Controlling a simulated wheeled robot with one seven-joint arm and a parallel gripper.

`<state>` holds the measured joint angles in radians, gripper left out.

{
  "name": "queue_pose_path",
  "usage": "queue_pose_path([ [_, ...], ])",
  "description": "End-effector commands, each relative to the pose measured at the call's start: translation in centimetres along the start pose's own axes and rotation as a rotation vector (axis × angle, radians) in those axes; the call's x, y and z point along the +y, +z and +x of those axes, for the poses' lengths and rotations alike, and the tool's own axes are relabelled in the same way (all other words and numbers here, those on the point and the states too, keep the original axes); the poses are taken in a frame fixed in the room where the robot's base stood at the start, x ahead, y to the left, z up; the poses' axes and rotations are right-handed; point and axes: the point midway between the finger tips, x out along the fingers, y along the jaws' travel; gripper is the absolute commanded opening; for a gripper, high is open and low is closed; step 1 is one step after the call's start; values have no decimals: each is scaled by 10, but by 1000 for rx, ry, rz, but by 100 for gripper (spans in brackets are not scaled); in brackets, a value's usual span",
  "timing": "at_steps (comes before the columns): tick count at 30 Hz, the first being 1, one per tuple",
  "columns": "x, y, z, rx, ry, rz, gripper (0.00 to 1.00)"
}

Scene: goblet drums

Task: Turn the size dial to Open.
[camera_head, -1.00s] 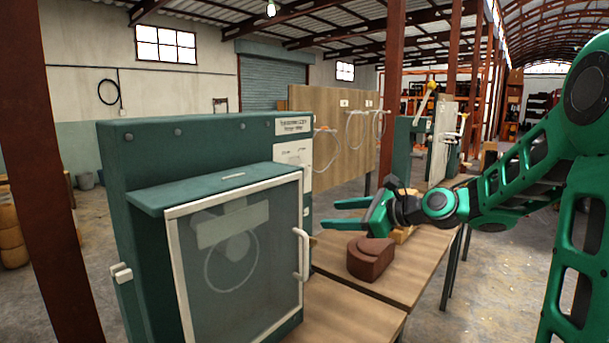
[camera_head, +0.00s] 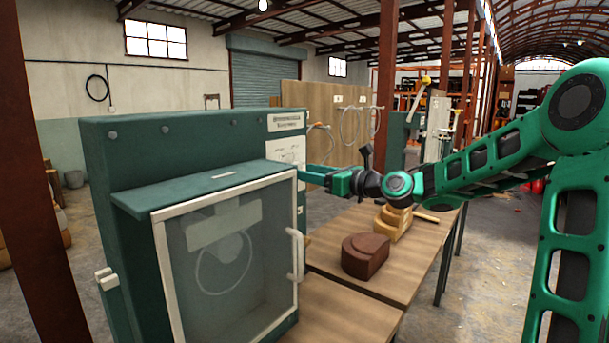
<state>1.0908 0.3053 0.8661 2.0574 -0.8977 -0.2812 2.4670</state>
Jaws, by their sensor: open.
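A dark green cabinet (camera_head: 190,141) stands upright at the left, with a glazed, white-framed door (camera_head: 225,275) that is shut. Right of the door top is a narrow front panel with a white label card (camera_head: 287,150). No dial marked for size can be made out there; the print is too small to read. My gripper (camera_head: 308,176) reaches in from the right, its fingers pointing left at the panel just below the card. It is open and holds nothing visible. Its fingertips overlap the panel edge, and I cannot tell whether they touch it. The gripper may hide part of the panel.
A white door handle (camera_head: 297,255) sticks out below my gripper. On the wooden table (camera_head: 330,310) are a brown rounded block (camera_head: 365,257) and a yellow wooden piece (camera_head: 393,222). A wooden board (camera_head: 345,125) with hanging loops stands behind. The table front is clear.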

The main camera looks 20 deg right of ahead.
Motion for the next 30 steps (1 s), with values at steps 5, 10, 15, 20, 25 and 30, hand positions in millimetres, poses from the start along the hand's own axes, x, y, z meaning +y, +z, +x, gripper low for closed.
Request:
queue_pose_path([
  [5, 0, 0, 13, 0, 1, 0, 52],
  [10, 1, 0, 15, 0, 0, 0, 52],
  [15, 0, 0, 15, 0, 0, 0, 47],
  [20, 0, 0, 15, 1, 0, 0, 10],
  [25, -4, 0, 12, 1, -5, -3, 10],
  [30, -4, 0, 13, 1, -7, -33, 10],
])
